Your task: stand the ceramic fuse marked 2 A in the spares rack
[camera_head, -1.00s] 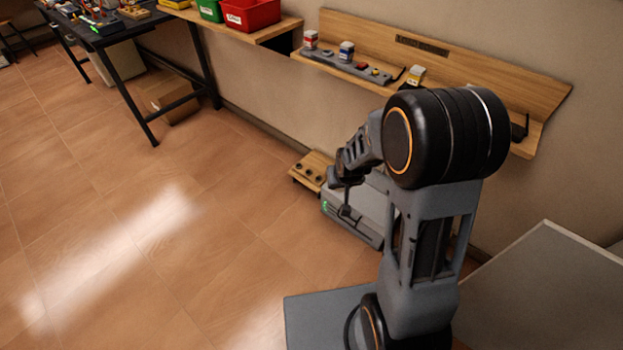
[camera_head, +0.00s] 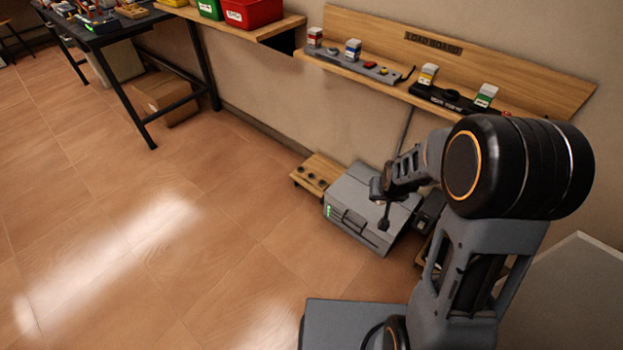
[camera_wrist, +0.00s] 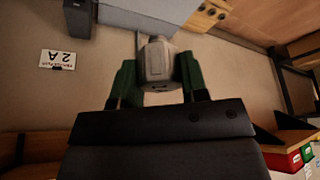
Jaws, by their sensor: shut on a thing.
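In the wrist view my gripper (camera_wrist: 158,80), with green fingers, is shut on a pale grey, plug-like piece (camera_wrist: 157,62). A thin light strand or prong shows behind it; no marking on it is readable.
Pale blocks with red (camera_head: 314,38), blue (camera_head: 352,50), yellow (camera_head: 428,75) and green (camera_head: 486,95) bands stand on the load board shelf (camera_head: 550,100). The grey box (camera_head: 360,205) is on the floor. A dark table (camera_head: 110,35) stands at upper left; floor is clear at left.

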